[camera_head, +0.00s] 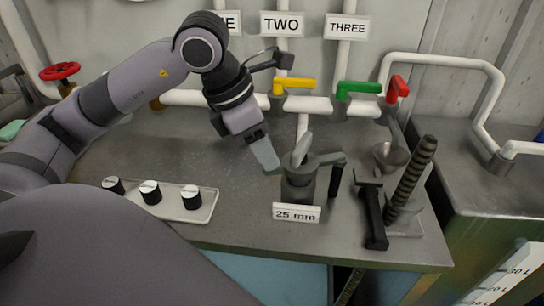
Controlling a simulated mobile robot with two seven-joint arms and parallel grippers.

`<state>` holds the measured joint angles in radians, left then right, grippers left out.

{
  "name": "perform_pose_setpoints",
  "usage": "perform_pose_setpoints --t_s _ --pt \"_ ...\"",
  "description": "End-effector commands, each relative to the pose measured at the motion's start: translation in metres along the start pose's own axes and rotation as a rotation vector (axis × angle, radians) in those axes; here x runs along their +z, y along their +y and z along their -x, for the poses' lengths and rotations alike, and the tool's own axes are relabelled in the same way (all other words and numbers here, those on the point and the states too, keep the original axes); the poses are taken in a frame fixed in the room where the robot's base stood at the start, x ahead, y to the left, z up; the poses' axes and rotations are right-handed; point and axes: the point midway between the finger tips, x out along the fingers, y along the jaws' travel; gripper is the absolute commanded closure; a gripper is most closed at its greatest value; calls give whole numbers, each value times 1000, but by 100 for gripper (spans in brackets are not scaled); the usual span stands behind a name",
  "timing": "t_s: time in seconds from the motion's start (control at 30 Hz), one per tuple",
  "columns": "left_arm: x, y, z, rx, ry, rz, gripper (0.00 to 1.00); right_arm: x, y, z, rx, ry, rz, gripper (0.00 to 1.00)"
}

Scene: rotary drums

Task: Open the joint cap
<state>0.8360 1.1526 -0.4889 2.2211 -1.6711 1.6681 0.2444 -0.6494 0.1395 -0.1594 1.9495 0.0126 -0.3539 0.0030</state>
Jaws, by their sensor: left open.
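The joint (299,190) is a dark grey upright cylinder on the metal bench, behind a white "25 mm" label (296,213). Its top shows a flat grey rim with a dark handle-like piece sticking out to the right. I cannot tell how the cap itself sits. My left gripper (271,164) is tilted down at the left of the joint's top, with a pale finger close to the rim. It is open with nothing seen in it; I cannot tell if it touches. A pale upright piece stands over the joint's top. My right gripper is out of view.
Right of the joint are a black tool (373,215), a ribbed rod (411,180) and a funnel (390,158). Yellow (294,85), green (358,88) and red (397,88) valve handles sit on pipes behind.

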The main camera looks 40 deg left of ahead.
Motion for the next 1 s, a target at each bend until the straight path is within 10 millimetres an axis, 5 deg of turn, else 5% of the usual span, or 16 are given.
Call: perform_pose_setpoints --t_s 0.2,0.57,0.7,1.0 --pt "0 0 -28 -4 1 2 55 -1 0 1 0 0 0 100" --pt "0 0 -34 -3 -2 1 55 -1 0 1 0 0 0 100" --pt "0 0 -34 -3 -2 0 100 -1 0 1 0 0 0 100" --pt "1 0 -34 -2 -6 2 100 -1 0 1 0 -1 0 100"
